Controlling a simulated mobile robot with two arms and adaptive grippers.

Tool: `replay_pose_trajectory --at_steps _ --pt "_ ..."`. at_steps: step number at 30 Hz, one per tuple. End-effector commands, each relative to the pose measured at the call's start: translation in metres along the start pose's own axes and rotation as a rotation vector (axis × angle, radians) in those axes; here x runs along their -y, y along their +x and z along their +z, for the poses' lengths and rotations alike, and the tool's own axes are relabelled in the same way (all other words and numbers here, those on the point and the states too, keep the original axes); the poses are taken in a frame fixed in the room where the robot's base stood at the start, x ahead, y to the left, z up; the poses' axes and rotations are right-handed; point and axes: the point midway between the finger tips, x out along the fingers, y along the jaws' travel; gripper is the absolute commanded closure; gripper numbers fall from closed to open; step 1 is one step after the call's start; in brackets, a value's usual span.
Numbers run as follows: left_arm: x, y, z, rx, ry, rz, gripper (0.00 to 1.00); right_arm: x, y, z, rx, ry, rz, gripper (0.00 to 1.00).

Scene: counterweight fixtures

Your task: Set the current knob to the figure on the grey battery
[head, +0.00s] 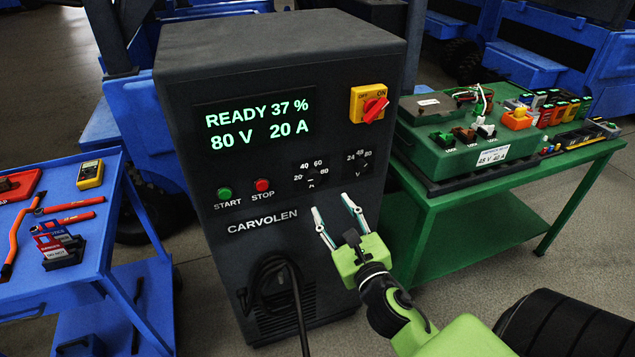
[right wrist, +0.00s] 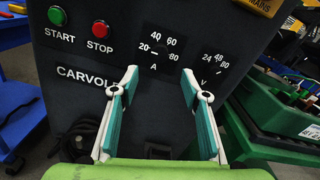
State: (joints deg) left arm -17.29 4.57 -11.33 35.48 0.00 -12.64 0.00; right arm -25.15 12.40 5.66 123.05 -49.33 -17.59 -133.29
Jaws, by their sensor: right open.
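The current knob (head: 311,174) is black, marked A, with a scale from 20 to 80, on the dark charger's front (head: 230,260). It also shows in the right wrist view (right wrist: 160,50), where its pointer direction is hard to read. The charger's display (head: 258,125) reads READY 37 %, 80 V, 20 A. My right gripper (head: 332,206) is open and empty, below and in front of the knob, apart from it. A grey-topped battery block (head: 432,108) sits on the green table; a white label (head: 493,155) nearby is too small to read surely. My left gripper is out of view.
The voltage knob (head: 357,160) is right of the current knob. START (head: 224,193) and STOP (head: 262,185) buttons are left of it. A red and yellow mains switch (head: 371,103) is above. A blue cart (head: 60,230) with tools stands left, the green table (head: 440,220) right.

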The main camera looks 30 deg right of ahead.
Motion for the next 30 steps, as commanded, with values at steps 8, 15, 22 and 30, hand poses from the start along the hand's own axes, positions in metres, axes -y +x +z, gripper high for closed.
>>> replay_pose_trajectory --at_steps 8,15,22,30 --pt "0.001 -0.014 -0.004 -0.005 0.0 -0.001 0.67 0.001 0.062 0.002 0.0 0.003 -0.001 0.58" --pt "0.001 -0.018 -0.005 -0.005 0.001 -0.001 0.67 0.0 0.096 0.0 -0.001 0.004 0.0 0.58" --pt "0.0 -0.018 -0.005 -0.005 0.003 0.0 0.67 -0.001 0.105 -0.001 -0.002 0.003 0.001 0.58" --pt "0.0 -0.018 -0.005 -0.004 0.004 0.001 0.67 -0.001 0.105 -0.001 -0.002 0.003 0.001 0.76"
